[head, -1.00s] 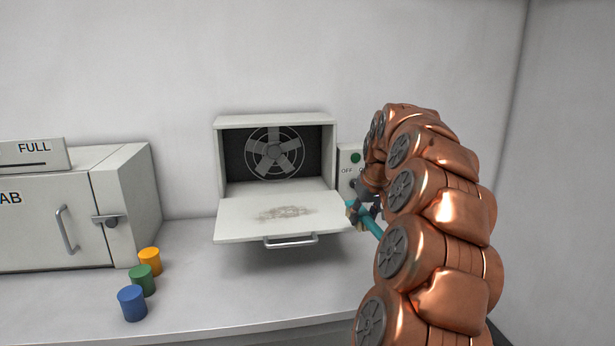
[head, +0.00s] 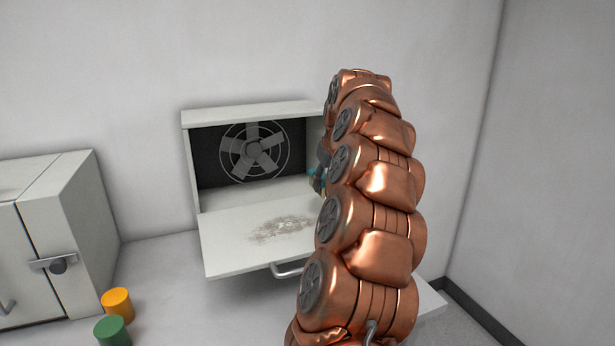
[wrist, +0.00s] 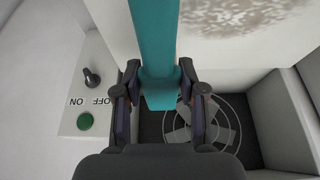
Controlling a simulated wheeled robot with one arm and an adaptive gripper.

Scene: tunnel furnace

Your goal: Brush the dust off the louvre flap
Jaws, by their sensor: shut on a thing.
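The louvre flap (head: 235,245) hangs open and roughly level at the front of a fan housing, with a grey-brown dust patch (head: 283,229) on its top. The flap also shows at the upper right of the wrist view (wrist: 215,50), with the dust near the top edge. My gripper (wrist: 162,95) is shut on a teal handle (wrist: 155,40). The handle's far end runs out of the wrist view, so I cannot see any bristles. In the head view my arm hides most of the gripper, and only a teal bit (head: 316,180) shows beside the housing opening.
The fan (head: 253,152) sits inside the housing (head: 250,112). A switch panel (wrist: 75,100) with a black knob (wrist: 91,77) and green button (wrist: 85,121) is beside it. A cabinet (head: 75,220), an orange cylinder (head: 117,305) and a green one (head: 112,332) stand left.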

